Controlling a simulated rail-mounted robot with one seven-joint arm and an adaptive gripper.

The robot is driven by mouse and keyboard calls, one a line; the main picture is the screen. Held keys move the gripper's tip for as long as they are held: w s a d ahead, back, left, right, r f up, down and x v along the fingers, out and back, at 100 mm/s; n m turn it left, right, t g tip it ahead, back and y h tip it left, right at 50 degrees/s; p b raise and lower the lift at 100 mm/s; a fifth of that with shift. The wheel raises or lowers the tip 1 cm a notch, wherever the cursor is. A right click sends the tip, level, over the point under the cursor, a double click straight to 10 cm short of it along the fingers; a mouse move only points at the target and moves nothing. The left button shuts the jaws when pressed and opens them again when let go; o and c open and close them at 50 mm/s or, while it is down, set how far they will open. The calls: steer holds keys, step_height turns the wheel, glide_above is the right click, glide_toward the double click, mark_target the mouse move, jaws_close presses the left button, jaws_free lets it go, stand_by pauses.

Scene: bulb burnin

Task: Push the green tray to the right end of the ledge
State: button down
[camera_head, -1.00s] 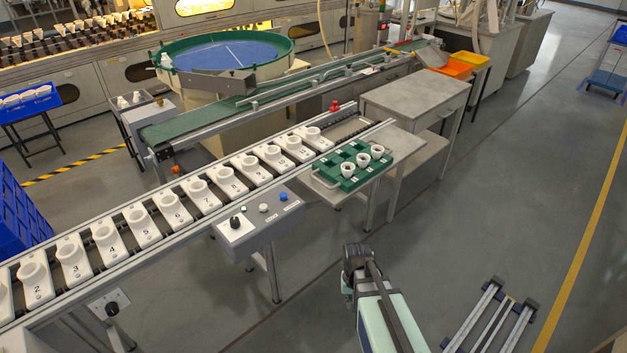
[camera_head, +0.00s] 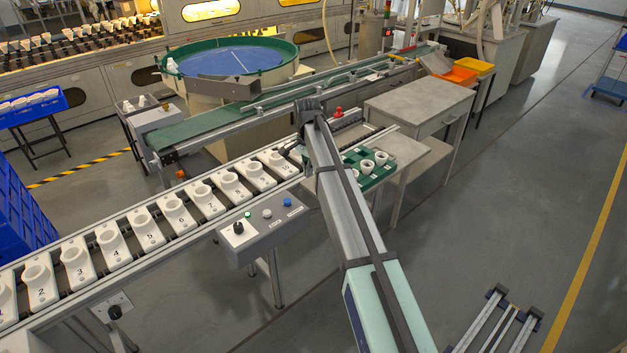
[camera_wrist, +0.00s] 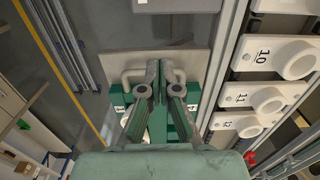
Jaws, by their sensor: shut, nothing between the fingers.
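The green tray (camera_head: 378,180) sits on the grey ledge (camera_head: 408,151) beside the conveyor. White cups (camera_head: 367,167) stand in it, and my arm hides its left part in the head view. In the wrist view the green tray (camera_wrist: 188,122) lies below my gripper (camera_wrist: 160,70), with its grey handle (camera_wrist: 127,76) at the end toward the control box. My gripper is shut and empty, its fingers close together and overlapping the handle's middle. I cannot tell whether they touch it. My arm hides the fingers in the head view.
The conveyor with numbered white holders (camera_head: 205,198) runs along the ledge's far side. A grey control box (camera_head: 262,232) with knob and buttons stands left of the ledge. A red knob (camera_head: 339,113) is on the far rail. A grey cabinet (camera_head: 420,100) stands beyond the ledge's right end.

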steer(key=shift+w+d+f+p, duration=0.4)
steer(key=shift+d+f+p, duration=0.15)
steer(key=shift+f, duration=1.05)
steer(key=shift+w+d+f+p, duration=0.45)
steer(key=shift+d+f+p, duration=0.1)
steer(key=shift+f, duration=1.05)
steer(key=shift+w+d+f+p, duration=0.4)
steer(key=shift+d+f+p, duration=0.15)
steer(key=shift+f, duration=1.05)
